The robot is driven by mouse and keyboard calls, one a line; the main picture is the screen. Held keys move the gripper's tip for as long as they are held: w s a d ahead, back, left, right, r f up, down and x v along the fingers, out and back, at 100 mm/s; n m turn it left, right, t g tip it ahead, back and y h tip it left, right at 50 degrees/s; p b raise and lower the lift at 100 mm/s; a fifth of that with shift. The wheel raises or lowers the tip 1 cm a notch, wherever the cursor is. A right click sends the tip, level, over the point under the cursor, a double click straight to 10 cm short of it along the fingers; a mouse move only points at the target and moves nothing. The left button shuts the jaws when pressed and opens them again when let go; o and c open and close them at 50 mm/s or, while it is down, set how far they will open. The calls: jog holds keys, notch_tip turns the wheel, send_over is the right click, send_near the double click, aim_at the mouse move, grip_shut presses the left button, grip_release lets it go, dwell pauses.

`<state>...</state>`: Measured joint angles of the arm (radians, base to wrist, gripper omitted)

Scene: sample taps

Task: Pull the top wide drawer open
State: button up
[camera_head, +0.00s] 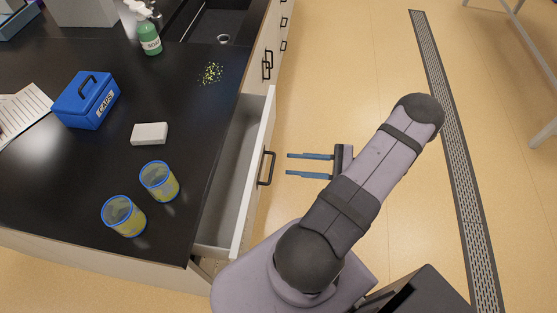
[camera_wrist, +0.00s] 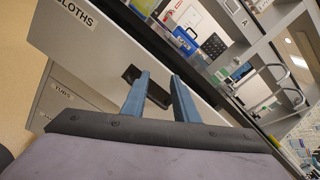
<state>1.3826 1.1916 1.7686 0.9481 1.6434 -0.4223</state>
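The top wide drawer (camera_head: 235,185) stands pulled out from under the black counter, and its pale inside shows in the head view. In the wrist view its grey front (camera_wrist: 88,48) bears the label "CLOTHS". Its dark bar handle (camera_head: 266,168) is on the outer face. My gripper (camera_head: 288,164) is to the right of the handle, pointing at it, with a small gap between fingertips and handle. Its two blue fingers are apart with nothing held. In the wrist view the fingers (camera_wrist: 160,76) point towards the handle, which they partly hide.
On the counter (camera_head: 60,185) are a blue caps box (camera_head: 86,100), a white block (camera_head: 149,133), two blue-rimmed cups (camera_head: 159,181), a green soap bottle (camera_head: 149,36) and scattered specks (camera_head: 210,73). Other drawers (camera_wrist: 68,100) lie below.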

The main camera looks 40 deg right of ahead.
jog(key=f+m, duration=0.1)
jog(key=m, duration=0.7)
jog(key=d+f+m+h, duration=0.1)
jog(key=f+m, duration=0.1)
jog(key=m, duration=0.6)
jog(key=d+f+m+g, duration=0.1)
jog(key=m, duration=0.7)
jog(key=shift+w+d+f+m+h, duration=0.2)
jog(key=shift+f+m+h, duration=0.1)
jog(key=shift+m+h, duration=0.1)
jog(key=shift+a, duration=0.1)
jog(key=p+x, duration=0.2)
jog(key=x, duration=0.5)
jog(key=shift+p, duration=0.35)
jog(key=shift+w+a, duration=0.1)
jog(key=shift+w, duration=0.05)
jog(key=shift+c, duration=0.7)
grip_shut()
